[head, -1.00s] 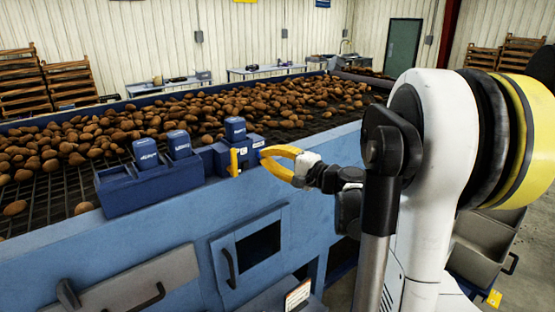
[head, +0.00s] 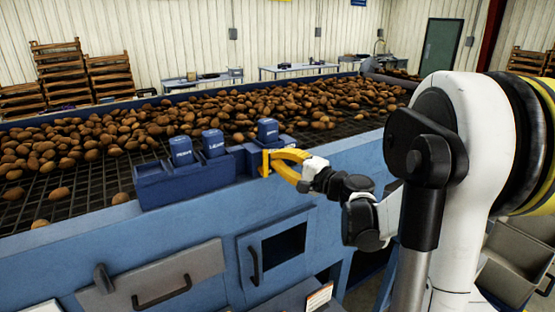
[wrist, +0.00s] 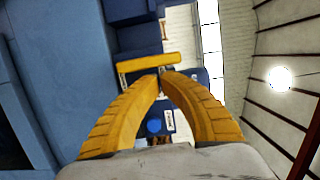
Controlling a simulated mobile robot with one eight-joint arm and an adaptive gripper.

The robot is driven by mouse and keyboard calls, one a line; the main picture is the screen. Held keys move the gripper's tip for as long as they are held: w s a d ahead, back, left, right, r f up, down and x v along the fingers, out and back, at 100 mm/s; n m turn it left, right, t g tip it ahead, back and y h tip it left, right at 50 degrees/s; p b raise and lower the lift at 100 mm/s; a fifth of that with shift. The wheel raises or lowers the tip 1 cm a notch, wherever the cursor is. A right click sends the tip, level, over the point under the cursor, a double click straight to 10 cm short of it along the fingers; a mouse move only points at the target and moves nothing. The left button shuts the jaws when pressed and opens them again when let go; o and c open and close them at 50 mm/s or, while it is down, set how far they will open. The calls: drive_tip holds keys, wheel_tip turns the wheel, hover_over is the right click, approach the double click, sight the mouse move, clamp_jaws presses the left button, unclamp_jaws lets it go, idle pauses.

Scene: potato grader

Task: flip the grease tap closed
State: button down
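The grease tap's yellow handle (head: 265,163) is on a small blue block (head: 250,160) at the grader's edge. In the head view it looks upright. In the wrist view the handle (wrist: 147,62) is a yellow bar crossing just beyond my fingertips. My gripper (head: 274,157) has yellow fingers and reaches in from the right. In the wrist view its fingertips (wrist: 161,73) come together right at the bar, with nothing clearly held between them. They look in contact with the handle or very close; I cannot tell which.
Blue labelled boxes (head: 181,151) stand in a blue holder (head: 160,190) left of the tap, and another box (head: 268,131) stands behind it. Potatoes (head: 240,110) cover the grader bed beyond. The blue side panel (head: 210,220) below has handles.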

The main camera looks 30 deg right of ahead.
sight(265, 158)
drive_tip(key=shift+a+r+n+g, duration=0.3)
drive_tip(key=shift+a+n, duration=0.1)
drive_tip(key=shift+n, duration=0.6)
drive_tip(key=shift+a+r+n+h, duration=0.1)
drive_tip(key=shift+a+n+h, duration=0.25)
drive_tip(key=shift+n, duration=0.35)
drive_tip(key=a+n, duration=0.1)
drive_tip(key=a+n+g, duration=0.1)
drive_tip(key=n, duration=0.1)
drive_tip(key=shift+s+r+n+h, duration=0.1)
drive_tip(key=shift+r+n+h, duration=0.05)
drive_tip(key=shift+n+h, duration=0.2)
drive_tip(key=a+n, duration=0.1)
drive_tip(key=a+n+h, duration=0.1)
drive_tip(key=n, duration=0.1)
drive_tip(key=shift+f+n+b, duration=0.25)
drive_tip(key=shift+b, duration=0.15)
drive_tip(key=shift+a+f+n+g+h+b, duration=0.15)
drive_tip(key=shift+a+f+n+h+b, duration=0.2)
drive_tip(key=shift+n, duration=0.45)
drive_tip(key=shift+a+f+n+g+h+b, duration=0.15)
drive_tip(key=shift+a+n+h, duration=0.25)
drive_tip(key=shift+n, duration=0.4)
